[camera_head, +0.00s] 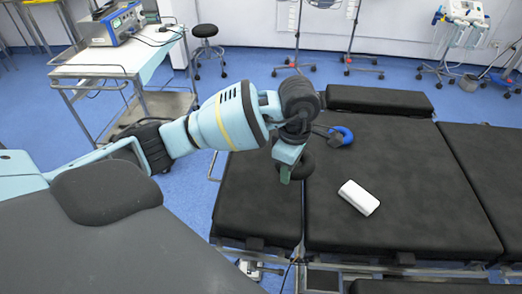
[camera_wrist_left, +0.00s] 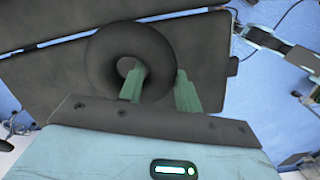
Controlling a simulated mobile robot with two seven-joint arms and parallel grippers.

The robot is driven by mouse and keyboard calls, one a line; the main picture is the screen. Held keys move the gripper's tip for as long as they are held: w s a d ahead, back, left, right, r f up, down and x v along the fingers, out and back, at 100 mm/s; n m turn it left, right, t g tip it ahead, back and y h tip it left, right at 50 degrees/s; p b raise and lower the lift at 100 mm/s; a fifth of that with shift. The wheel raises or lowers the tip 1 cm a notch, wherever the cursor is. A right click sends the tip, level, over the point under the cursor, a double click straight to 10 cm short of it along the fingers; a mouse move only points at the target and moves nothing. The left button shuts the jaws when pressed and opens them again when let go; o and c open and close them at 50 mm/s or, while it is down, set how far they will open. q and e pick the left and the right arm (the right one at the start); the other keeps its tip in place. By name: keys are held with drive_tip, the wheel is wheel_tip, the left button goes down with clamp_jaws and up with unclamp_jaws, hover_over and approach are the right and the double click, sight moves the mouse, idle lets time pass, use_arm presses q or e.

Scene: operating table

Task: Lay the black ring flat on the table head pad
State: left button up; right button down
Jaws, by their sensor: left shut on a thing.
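The black ring (camera_head: 306,165) is a thick, dark doughnut shape. My left gripper (camera_head: 288,176) points down over the table head pad (camera_head: 253,203), the narrow black section at the table's left end. In the left wrist view my left gripper (camera_wrist_left: 160,88) has one green finger in the ring's hole and the other outside its rim, shut on the ring's wall. The ring is near the pad's right side; whether it touches the pad I cannot tell. My right gripper is not in view.
A white block (camera_head: 359,197) and a blue ring-shaped item (camera_head: 341,135) lie on the middle table section (camera_head: 400,170), right of the head pad. A white cart (camera_head: 120,57) with a device stands at back left. The head pad's left and front parts are bare.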

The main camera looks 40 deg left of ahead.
use_arm(q)
hover_over(260, 162)
drive_tip(key=shift+d+f+p, duration=0.35)
drive_tip(key=shift+d+f, duration=0.05)
drive_tip(key=shift+f, duration=0.1)
drive_tip(key=f, duration=0.2)
drive_tip(key=shift+a+f, duration=0.4)
drive_tip(key=shift+f, duration=0.4)
drive_tip(key=shift+f, duration=0.1)
drive_tip(key=shift+f, duration=0.15)
drive_tip(key=o, duration=1.1)
drive_tip(key=shift+c, duration=0.2)
